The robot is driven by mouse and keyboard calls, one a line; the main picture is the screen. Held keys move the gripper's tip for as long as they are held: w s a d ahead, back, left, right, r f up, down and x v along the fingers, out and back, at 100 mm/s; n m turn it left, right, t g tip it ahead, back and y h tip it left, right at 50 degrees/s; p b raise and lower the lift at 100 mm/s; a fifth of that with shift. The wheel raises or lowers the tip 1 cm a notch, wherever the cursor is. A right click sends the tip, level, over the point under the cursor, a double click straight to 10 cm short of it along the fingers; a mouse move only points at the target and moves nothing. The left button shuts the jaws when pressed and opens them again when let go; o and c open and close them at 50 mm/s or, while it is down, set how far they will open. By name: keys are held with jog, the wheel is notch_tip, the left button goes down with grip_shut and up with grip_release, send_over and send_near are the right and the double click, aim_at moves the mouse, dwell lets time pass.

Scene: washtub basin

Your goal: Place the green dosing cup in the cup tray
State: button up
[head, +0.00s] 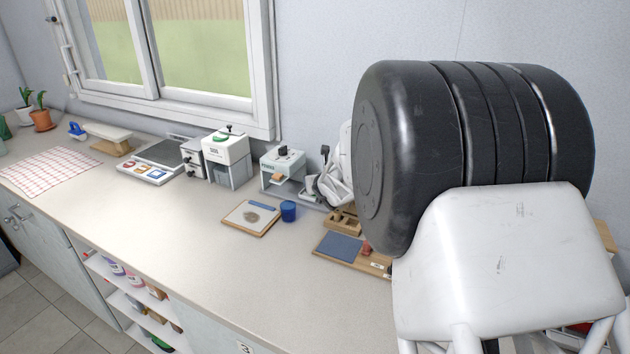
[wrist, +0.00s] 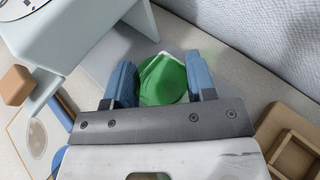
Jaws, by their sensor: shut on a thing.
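The green dosing cup (wrist: 162,80) is in the wrist view, between the two blue fingers of my gripper (wrist: 163,84). The fingers are shut on it, one on each side. Whether it touches the counter is hard to tell. A wooden tray with square recesses (wrist: 296,142), which looks like the cup tray, is at the lower right of the wrist view, apart from the cup. In the head view this wooden tray (head: 343,222) stands on the counter, partly hidden by my arm. The green cup does not show clearly in the head view.
A pale machine (head: 282,170) with a brown block stands left of my gripper, close to it. A blue cup (head: 288,211) stands beside a framed board (head: 250,218). A wooden board with a blue pad (head: 340,246) lies in front. The counter's middle is clear.

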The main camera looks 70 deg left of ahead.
jog(key=shift+f, duration=0.1)
dwell(0.3)
jog(key=o, duration=0.9)
jog(key=shift+v, duration=1)
jog(key=v, duration=1)
